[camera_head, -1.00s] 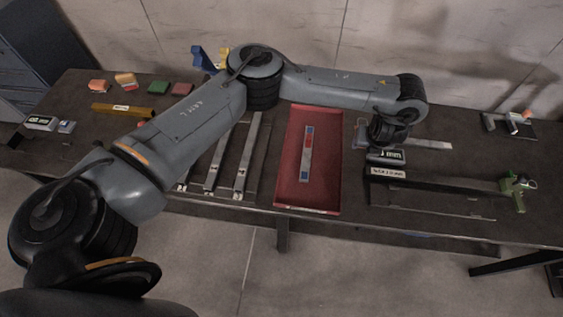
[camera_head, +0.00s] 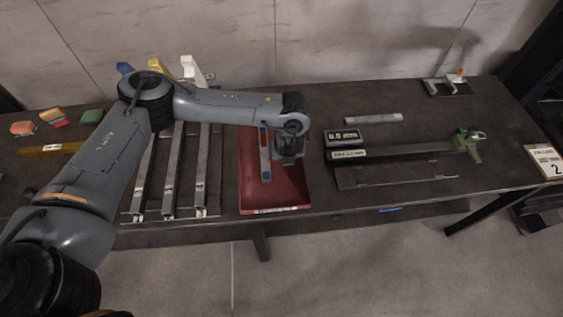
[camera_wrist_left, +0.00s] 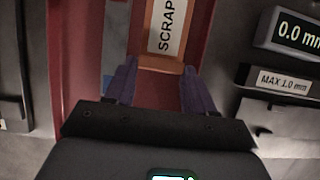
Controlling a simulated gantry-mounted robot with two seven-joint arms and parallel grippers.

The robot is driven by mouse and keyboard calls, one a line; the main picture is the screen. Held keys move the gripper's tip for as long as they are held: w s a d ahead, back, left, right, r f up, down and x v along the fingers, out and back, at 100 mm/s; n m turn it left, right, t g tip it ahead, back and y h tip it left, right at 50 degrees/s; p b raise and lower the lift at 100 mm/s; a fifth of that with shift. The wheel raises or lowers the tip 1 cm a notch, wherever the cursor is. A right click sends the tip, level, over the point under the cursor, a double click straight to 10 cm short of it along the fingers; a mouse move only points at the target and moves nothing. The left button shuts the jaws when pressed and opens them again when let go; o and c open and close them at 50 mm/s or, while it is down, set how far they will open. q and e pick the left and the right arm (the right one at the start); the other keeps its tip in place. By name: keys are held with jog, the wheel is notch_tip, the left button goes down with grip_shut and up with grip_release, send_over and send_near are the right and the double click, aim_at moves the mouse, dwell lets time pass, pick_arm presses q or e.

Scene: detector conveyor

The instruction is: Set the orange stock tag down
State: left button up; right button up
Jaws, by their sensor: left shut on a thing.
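The orange stock tag (camera_wrist_left: 167,30) shows in the left wrist view as an orange-edged plate with a white label reading SCRAP. My left gripper (camera_wrist_left: 162,75) is shut on its near end, with one dark finger on each side. In the head view my left gripper (camera_head: 289,157) points down over the right side of the red tray (camera_head: 275,200). The tag is not distinguishable there, hidden by my wrist. The tray's red floor shows around the tag in the wrist view. I cannot tell the gap between them. My right gripper is not in view.
A grey strip with red and blue marks (camera_head: 264,160) lies in the tray. A digital display (camera_head: 343,137) and a long gauge with a green clamp (camera_head: 468,145) lie to its right. Several metal bars (camera_head: 170,185) stand to its left.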

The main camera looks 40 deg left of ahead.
aim_at(282, 168)
pick_arm(q)
jog(key=shift+s+a+f, duration=0.35)
jog(key=shift+s, duration=0.1)
jog(key=shift+f, duration=0.2)
jog(key=shift+f+b, duration=0.35)
jog(key=shift+f, duration=1.5)
jog(key=shift+f, duration=0.1)
jog(key=o, duration=0.7)
jog(key=shift+o, duration=0.2)
